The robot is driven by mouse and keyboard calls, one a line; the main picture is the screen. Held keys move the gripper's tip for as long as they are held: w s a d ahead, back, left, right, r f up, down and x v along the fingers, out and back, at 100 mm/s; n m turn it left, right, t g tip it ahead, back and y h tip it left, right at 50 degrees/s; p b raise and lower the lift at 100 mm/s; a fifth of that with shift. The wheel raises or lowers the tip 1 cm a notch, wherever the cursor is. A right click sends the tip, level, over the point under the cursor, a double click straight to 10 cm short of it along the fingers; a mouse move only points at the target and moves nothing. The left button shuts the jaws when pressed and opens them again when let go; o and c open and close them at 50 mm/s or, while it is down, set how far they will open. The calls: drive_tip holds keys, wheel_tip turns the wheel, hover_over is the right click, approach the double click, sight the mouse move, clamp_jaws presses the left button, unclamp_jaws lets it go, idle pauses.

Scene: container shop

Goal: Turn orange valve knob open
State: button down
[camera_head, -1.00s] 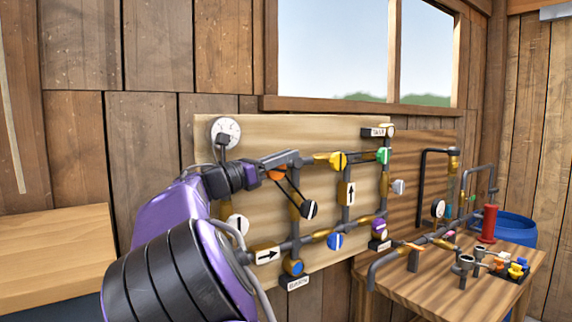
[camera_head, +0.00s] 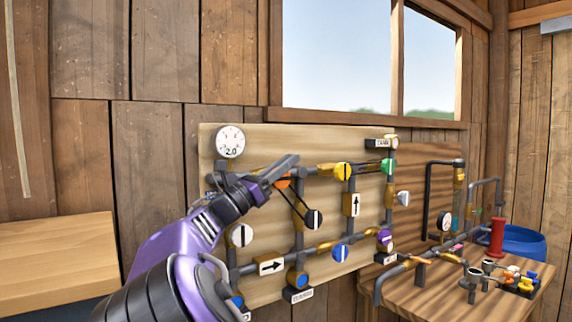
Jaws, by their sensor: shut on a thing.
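The orange valve knob (camera_head: 283,183) is on the pipework of the wooden panel (camera_head: 290,138), left of the yellow knob. Only a small part of it shows; my gripper hides the rest. My gripper (camera_head: 287,174) is at this knob, coming from the lower left, with its jaws shut on it. The exact contact and the angle of the knob's marking cannot be seen.
A yellow knob (camera_head: 343,172), a black knob (camera_head: 313,218), a white knob (camera_head: 241,235) and a blue knob (camera_head: 340,252) are close by. A gauge (camera_head: 230,141) reading 2.0 is at upper left. A wooden table (camera_head: 425,282) with pipes stands at right.

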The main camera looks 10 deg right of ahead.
drive_tip(key=c, duration=0.8)
unclamp_jaws()
drive_tip(key=shift+o, duration=0.2)
drive_tip(key=shift+a, duration=0.1)
drive_tip(key=v, duration=0.7)
drive_tip(key=shift+a+f, duration=0.15)
